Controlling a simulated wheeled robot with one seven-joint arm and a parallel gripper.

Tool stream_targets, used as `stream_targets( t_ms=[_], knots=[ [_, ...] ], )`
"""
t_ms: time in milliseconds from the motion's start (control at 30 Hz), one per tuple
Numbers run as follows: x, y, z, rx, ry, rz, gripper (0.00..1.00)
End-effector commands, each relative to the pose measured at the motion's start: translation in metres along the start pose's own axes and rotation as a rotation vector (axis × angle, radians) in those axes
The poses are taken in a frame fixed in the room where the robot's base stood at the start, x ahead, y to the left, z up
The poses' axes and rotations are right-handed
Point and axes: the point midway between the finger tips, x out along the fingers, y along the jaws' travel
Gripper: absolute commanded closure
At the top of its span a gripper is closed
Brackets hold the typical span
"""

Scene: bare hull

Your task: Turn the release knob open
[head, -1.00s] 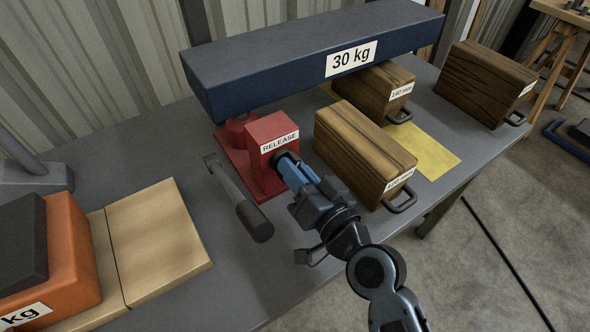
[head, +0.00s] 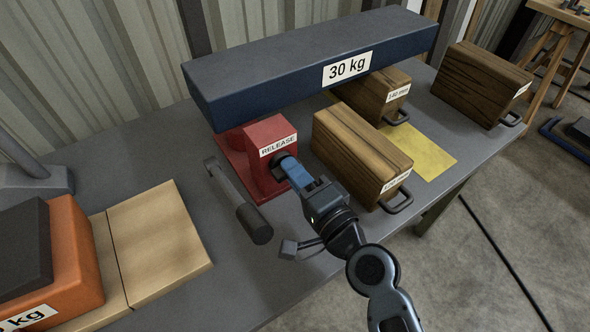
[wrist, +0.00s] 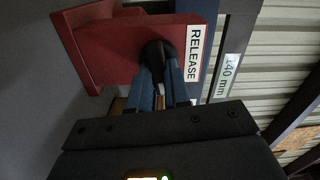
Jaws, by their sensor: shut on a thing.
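The release knob (head: 277,162) is dark and sits on the front face of a red block (head: 270,140) labelled RELEASE. My gripper (head: 291,170) has its blue fingers shut on the knob. The wrist view also shows my gripper (wrist: 160,80) closed around the black knob (wrist: 156,52), with the red block (wrist: 120,52) behind it. The fingers hide much of the knob, so its turned angle is hard to read. A dark blue beam (head: 270,75) marked 30 kg lies above and behind the red block.
A grey-handled lever (head: 238,200) is left of the red block. A wooden block (head: 350,145) stands close right of my gripper. Another block (head: 375,90) is under the beam, near a yellow patch (head: 430,155). An orange weight (head: 75,250) and pale boards (head: 155,235) lie left.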

Motion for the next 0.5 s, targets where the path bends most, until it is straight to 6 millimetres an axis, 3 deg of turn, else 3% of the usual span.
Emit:
stream_targets(
  t_ms=[500],
  knots=[
    [0.0017,-0.0019,-0.0018,0.147,0.003,-0.006,1.0]
  ],
)
